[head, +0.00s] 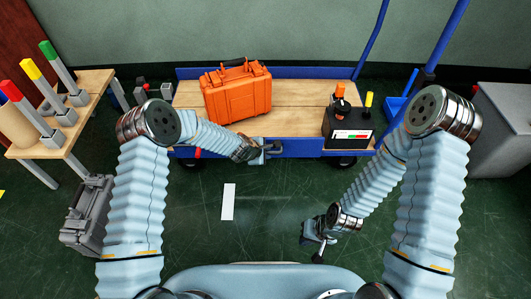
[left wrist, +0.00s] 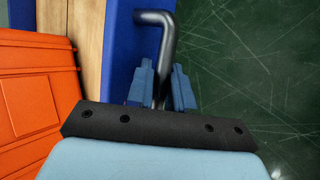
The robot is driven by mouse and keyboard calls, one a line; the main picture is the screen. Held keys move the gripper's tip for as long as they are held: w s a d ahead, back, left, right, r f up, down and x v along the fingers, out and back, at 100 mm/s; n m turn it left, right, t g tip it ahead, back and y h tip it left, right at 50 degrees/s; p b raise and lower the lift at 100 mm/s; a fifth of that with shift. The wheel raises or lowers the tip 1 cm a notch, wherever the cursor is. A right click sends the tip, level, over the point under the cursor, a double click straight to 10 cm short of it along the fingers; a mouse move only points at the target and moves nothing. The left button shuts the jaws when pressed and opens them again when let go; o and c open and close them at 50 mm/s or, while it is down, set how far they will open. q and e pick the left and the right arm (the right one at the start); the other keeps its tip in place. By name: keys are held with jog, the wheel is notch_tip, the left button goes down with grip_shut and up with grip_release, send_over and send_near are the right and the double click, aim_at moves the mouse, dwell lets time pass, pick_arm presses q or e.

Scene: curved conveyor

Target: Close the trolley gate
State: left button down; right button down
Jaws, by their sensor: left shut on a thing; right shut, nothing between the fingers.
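The trolley (head: 300,90) stands ahead, with a wooden deck and blue edges. Its blue front gate panel (head: 303,148) runs along the near side; the wrist view shows it as a blue strip (left wrist: 122,50) beside the deck. My left gripper (head: 272,149) is at this near edge. Its fingers are shut around a dark bent metal handle (left wrist: 157,45), seen between them in the left wrist view. The arm and gripper hide part of the panel. My right gripper (head: 314,246) is shut and empty, low over the floor at the right, apart from the trolley.
An orange case (head: 238,94) and a black box with a display (head: 349,127) sit on the deck. A wooden table (head: 88,82) with coloured signal posts stands left, a grey case (head: 88,215) below it. A grey cabinet (head: 500,130) stands right. The floor before the trolley is clear.

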pick_arm(q)
jog(key=shift+w+a+r, duration=0.1)
jog(key=shift+w+a, duration=0.05)
jog(key=shift+w, duration=0.1)
jog(key=c, duration=1.1)
grip_release()
jog(key=v, duration=1.3)
jog(key=shift+s+r+p, duration=0.15)
jog(key=shift+s+p, duration=0.25)
jog(key=shift+s, duration=0.05)
jog(key=shift+a, duration=0.15)
jog(key=s+a+f+m+g, duration=0.1)
jog(key=s+a+f+m, duration=0.1)
jog(key=s+m, duration=0.3)
jog(key=s+a+f+m+g+p, duration=0.1)
jog(key=s+f+m, duration=0.3)
jog(key=s, duration=0.8)
jog(key=s+a+f+m+g+p, duration=0.1)
jog(key=s+a+f+m+g, duration=0.2)
jog(key=s+m, duration=0.3)
jog(key=s, duration=0.2)
jog(key=shift+s+a+f, duration=0.35)
jog(key=shift+s, duration=0.05)
